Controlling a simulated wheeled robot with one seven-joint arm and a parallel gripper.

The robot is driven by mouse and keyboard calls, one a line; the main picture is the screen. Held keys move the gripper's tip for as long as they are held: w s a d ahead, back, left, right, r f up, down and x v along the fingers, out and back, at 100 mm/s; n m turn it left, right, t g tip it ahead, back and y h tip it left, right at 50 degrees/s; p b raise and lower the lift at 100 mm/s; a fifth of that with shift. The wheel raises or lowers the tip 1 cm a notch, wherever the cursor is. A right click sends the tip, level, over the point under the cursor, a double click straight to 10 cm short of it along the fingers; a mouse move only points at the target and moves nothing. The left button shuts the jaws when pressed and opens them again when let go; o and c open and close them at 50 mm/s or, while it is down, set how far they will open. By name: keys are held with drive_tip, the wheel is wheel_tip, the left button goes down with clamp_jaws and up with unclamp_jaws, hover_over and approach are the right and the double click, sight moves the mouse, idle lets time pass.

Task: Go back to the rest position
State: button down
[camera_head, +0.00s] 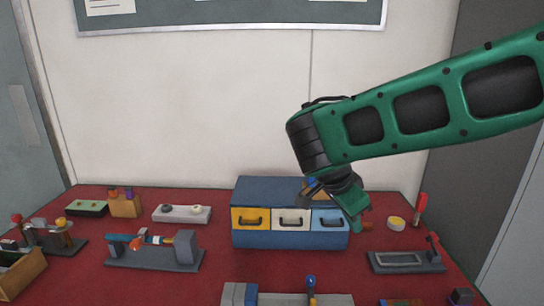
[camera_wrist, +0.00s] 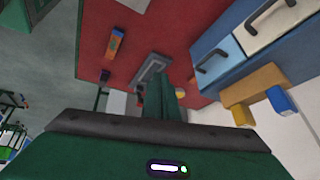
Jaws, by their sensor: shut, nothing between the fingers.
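My gripper (camera_head: 354,212) hangs from the green arm just in front of the right end of the blue drawer box, above the red table. Its fingers are closed together with nothing seen between them. In the wrist view the shut green fingers (camera_wrist: 158,98) point over the red table, with the drawer box at the right. The drawer box (camera_head: 285,238) has yellow, white and light blue drawer fronts, all of which look closed. My arm covers part of the box's top right and whatever stands behind it.
A grey plate device (camera_head: 404,262) lies at the right, near a red-handled tool (camera_head: 420,210) and a yellow round piece (camera_head: 396,223). A grey fixture (camera_head: 155,255) stands at the left. A white block with knobs (camera_head: 181,214) sits behind it.

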drive_tip(key=s+d+f+n+g+y, duration=0.1)
drive_tip(key=s+d+n, duration=0.1)
drive_tip(key=s+d, duration=0.5)
drive_tip(key=s+d+n+g+y, duration=0.1)
drive_tip(key=s+d+g, duration=0.15)
drive_tip(key=d, duration=0.75)
drive_tip(key=s+d+f+n+y, duration=0.1)
drive_tip(key=s+d+f+n, duration=0.1)
drive_tip(key=s, duration=0.6)
drive_tip(key=s+d+f+n+y, duration=0.1)
drive_tip(key=s+d+n+y, duration=0.1)
drive_tip(key=s, duration=0.6)
drive_tip(key=shift+s+d+f+n, duration=0.2)
drive_tip(key=shift+f+n, duration=0.1)
drive_tip(key=shift+f, duration=0.1)
